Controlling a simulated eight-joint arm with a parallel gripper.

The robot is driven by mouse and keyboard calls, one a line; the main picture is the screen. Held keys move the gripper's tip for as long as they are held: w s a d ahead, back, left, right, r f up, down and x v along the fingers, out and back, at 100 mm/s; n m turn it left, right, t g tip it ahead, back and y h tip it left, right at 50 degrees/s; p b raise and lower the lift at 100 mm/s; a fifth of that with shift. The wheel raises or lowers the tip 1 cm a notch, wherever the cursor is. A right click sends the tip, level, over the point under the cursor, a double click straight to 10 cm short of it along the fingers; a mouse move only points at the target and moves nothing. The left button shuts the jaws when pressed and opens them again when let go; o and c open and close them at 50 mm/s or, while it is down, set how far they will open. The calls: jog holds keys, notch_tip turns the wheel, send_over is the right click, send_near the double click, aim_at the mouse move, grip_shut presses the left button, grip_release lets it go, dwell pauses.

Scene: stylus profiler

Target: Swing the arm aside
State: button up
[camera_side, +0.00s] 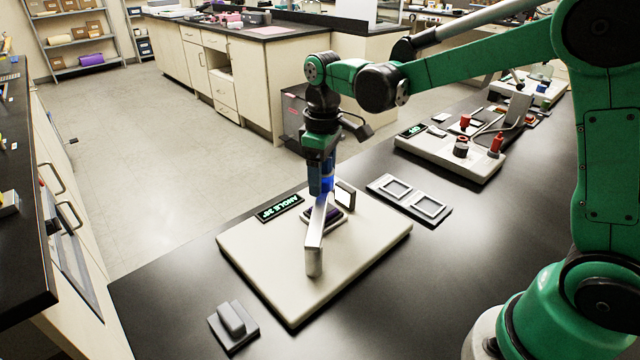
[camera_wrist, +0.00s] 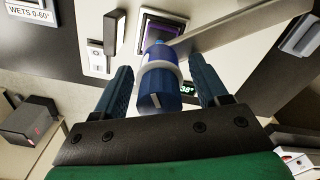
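The profiler's white base (camera_side: 255,250) sits on the black bench in the side view. Its silver swing arm (camera_side: 318,228) runs from a post at the front to over the dark square stage (camera_side: 338,218). A blue cylinder with a pale band (camera_wrist: 160,85) stands at the arm's far end. My gripper (camera_side: 322,172) points down over this cylinder. In the wrist view my gripper (camera_wrist: 160,78) has one finger on each side of it, with narrow gaps showing.
A grey block on a small plate (camera_side: 232,320) lies in front of the base. A dark tray with two square frames (camera_side: 410,199) lies at the right. Another white instrument with red knobs (camera_side: 455,150) stands beyond it. The bench at the front right is bare.

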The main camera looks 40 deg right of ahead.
grip_shut()
jog(key=shift+w+a+n, duration=0.7)
jog(key=shift+n, duration=0.2)
jog(key=w+a+n, duration=0.2)
jog(key=a+n, duration=0.9)
jog(key=n, duration=0.1)
jog(key=shift+a, duration=0.4)
jog(key=shift+s+a, duration=0.1)
jog(key=shift+o, duration=1.3)
grip_release()
jog(key=shift+r, duration=2.85)
